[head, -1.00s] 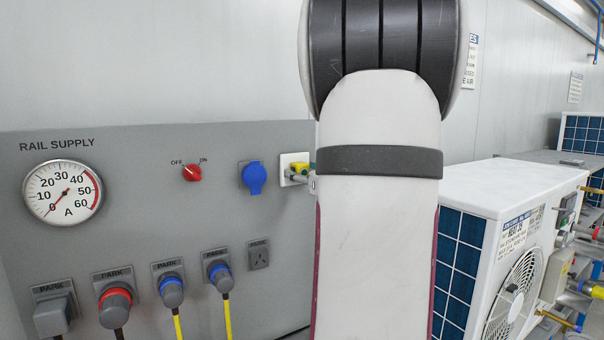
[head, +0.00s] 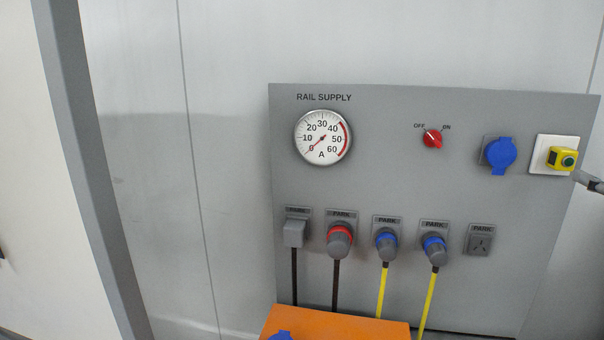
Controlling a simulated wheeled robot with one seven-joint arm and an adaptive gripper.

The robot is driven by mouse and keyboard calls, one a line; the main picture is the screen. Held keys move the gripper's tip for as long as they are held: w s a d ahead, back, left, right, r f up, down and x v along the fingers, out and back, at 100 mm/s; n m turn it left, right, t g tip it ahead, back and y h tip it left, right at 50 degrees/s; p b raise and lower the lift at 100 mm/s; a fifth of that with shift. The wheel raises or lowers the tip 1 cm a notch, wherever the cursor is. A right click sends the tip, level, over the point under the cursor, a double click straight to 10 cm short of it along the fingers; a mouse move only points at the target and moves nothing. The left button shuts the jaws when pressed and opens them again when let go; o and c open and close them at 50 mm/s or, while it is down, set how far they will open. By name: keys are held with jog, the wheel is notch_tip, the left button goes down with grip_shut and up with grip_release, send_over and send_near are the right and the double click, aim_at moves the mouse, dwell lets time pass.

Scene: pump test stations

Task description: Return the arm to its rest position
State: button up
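My gripper and the arm links are not seen for sure in the head view. The grey rail supply panel (head: 400,185) fills the right half of the view. Its round gauge (head: 323,138) has the needle near 0. The red switch (head: 432,139) sits between the OFF and ON marks.
A blue socket (head: 500,153) is left of the yellow box. Several plugs sit in the PARK row, such as the red-ringed plug (head: 339,240), with cables hanging down. An orange box top (head: 340,325) stands at the bottom. A grey post (head: 85,150) is at the left; bare wall lies between.

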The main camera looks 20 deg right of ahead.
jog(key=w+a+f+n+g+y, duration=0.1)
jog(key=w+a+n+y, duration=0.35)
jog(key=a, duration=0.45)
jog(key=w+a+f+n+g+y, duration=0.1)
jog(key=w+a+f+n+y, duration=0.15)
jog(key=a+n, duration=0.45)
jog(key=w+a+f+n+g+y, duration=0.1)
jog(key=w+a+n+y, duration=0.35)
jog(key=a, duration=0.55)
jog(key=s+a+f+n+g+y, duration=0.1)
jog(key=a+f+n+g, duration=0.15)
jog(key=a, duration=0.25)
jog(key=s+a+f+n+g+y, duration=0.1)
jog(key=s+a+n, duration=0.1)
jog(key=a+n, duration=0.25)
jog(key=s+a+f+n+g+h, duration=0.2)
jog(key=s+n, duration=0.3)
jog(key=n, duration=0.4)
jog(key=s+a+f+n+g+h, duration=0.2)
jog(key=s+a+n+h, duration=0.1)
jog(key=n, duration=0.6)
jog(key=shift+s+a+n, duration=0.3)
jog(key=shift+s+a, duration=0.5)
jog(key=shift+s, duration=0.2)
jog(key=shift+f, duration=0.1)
